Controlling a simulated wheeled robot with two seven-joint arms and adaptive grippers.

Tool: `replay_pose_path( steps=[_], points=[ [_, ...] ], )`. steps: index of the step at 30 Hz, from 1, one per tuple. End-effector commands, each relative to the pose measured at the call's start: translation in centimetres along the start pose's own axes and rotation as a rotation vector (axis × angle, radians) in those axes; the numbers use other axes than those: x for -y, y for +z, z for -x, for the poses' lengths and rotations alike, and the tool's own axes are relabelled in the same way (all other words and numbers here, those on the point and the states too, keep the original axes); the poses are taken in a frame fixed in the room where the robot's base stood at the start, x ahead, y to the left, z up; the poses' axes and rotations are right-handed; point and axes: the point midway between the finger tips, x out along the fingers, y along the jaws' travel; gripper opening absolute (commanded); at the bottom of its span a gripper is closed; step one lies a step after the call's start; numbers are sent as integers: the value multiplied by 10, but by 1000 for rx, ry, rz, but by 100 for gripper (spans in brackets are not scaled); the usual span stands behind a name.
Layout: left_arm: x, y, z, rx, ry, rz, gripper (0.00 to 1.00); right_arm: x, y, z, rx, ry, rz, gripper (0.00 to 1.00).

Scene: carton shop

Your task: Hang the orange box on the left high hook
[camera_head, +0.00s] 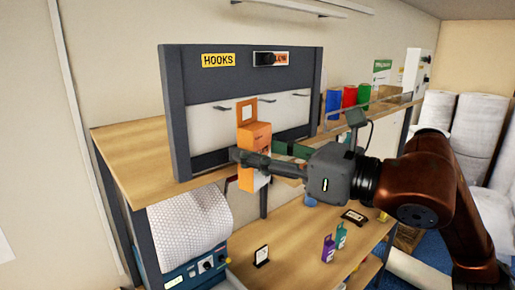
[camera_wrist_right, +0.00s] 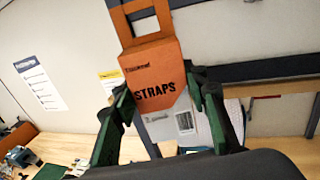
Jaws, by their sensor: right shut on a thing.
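The orange box (camera_head: 258,134) has a tab with a window on top and is upright in front of the hook panel (camera_head: 179,120). My right gripper (camera_head: 258,162) is shut on its lower part. In the right wrist view the box (camera_wrist_right: 150,65), marked STRAPS, stands between the two green-padded fingers and leans slightly. Its open tab (camera_wrist_right: 140,20) points up. The left high hook (camera_head: 222,107) shows bare on the white panel, left of the box's tab. Another hook (camera_head: 268,99) shows right of the tab, and a third farther right. My left gripper is out of view.
The wooden shelf (camera_head: 135,150) carries the panel. The space left of the box before the panel is free.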

Motion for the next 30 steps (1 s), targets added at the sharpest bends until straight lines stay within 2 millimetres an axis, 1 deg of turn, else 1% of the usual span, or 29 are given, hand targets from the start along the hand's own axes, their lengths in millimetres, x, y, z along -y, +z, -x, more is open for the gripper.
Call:
replay_pose_path(
  steps=[1, 2, 4, 7, 9, 12, 14, 17, 27, 30],
  points=[
    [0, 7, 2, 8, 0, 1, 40, 1, 0, -3, 0, -1, -1, 14],
    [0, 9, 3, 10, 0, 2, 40, 2, 0, -4, 0, -1, -1, 14],
    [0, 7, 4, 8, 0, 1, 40, 3, 0, -8, 1, -1, -1, 14],
    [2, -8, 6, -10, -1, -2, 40, 4, 0, -14, 0, 0, -1, 14],
    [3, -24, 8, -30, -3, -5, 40, 5, -1, -18, 0, 1, -1, 14],
    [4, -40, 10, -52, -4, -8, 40, 6, -1, -24, 0, 1, 0, 14],
    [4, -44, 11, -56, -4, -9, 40, 7, -2, -28, 0, 2, 1, 14],
    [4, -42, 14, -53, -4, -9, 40, 8, -2, -34, 0, 4, 0, 14],
    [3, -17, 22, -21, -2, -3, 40, 13, -4, -53, 0, 4, -1, 14],
    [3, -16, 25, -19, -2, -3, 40, 14, -4, -58, 0, 4, -1, 14]
  ],
)
